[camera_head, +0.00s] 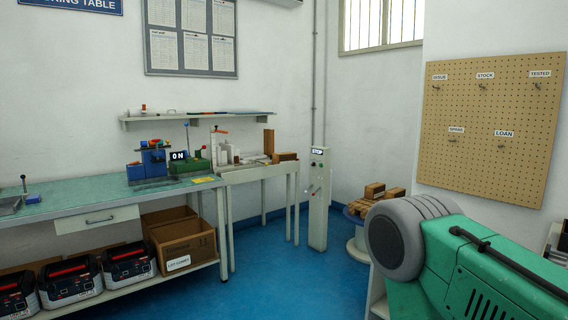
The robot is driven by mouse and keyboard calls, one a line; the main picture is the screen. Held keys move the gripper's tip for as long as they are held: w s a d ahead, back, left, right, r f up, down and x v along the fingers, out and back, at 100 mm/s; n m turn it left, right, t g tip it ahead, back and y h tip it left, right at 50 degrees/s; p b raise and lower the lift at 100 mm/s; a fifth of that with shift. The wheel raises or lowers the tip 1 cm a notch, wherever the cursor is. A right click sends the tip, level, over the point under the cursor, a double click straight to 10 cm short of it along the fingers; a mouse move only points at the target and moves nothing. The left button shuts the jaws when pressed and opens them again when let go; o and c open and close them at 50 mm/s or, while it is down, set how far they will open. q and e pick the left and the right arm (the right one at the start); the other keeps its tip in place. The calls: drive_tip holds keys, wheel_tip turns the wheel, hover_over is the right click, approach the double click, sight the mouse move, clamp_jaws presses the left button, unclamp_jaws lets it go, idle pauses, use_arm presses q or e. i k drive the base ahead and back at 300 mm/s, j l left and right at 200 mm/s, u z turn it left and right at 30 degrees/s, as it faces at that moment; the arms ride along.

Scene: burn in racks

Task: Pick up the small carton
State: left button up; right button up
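Several brown boxes are in view, and I cannot tell which one is the small carton. A small brown box (286,157) sits at the right end of the narrow side table (262,173), with a taller brown piece (268,142) standing behind it. More small brown blocks or boxes (374,190) lie on a round stand (355,216) near the back wall. A larger open cardboard box (186,247) with a white label stands on the lower shelf of the bench. Neither of my grippers is in view.
The long bench (80,199) runs along the left, with several black and red cases (128,265) below. A grey post (319,200) stands beside the side table. The blue floor (285,275) between is clear.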

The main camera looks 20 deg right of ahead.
sight(279, 157)
drive_tip(key=i+l+z, duration=0.35)
drive_tip(key=i, duration=1.05)
drive_tip(key=i+l+z, duration=0.1)
drive_tip(key=i+z, duration=0.25)
drive_tip(key=i, duration=1.05)
